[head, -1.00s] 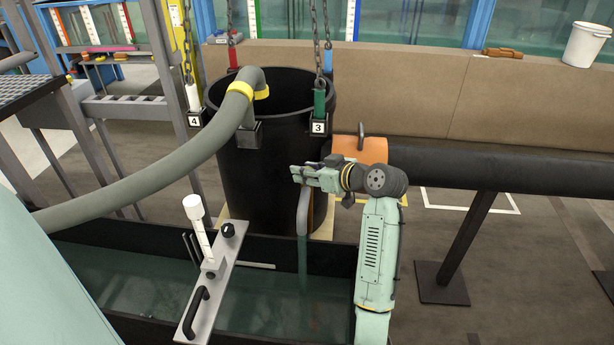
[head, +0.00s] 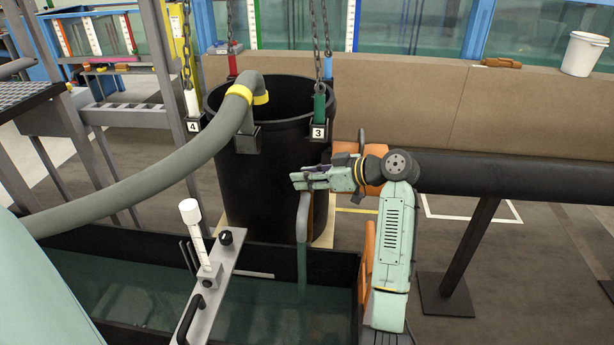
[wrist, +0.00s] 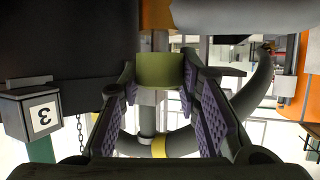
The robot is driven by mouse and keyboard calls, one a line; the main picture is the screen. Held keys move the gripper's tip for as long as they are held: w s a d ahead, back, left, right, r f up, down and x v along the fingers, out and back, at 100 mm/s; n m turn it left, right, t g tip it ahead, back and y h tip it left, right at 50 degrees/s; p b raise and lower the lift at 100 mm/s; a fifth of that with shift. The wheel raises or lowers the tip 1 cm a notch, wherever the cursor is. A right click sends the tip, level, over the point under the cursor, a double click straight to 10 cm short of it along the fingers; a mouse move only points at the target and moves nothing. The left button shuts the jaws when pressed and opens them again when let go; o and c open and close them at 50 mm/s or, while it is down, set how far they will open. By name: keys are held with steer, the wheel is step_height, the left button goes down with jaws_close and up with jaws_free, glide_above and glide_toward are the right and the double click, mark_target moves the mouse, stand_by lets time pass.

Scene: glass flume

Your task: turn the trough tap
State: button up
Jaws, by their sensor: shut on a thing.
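The trough tap has a curved grey spout (head: 302,215) in front of the black barrel, and a thin teal stream (head: 302,262) runs below it into the dark trough (head: 90,235). My gripper (head: 300,181) is at the top of the spout, its arm coming in from the right. In the wrist view my gripper (wrist: 160,75) has its purple-padded fingers on both sides of an olive-green piece (wrist: 159,70) on a grey stem. It is shut on this piece, which looks like the tap's handle. In the head view the fingers hide the handle.
The black barrel (head: 265,185) hangs near chains, with a number 3 tag (head: 318,133). A thick grey hose (head: 140,180) arcs from it at left. A plate with a white-topped gauge (head: 190,212) crosses the trough.

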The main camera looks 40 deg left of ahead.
steer(key=o, duration=1.1)
steer(key=shift+o, duration=0.2)
steer(key=v, duration=1.2)
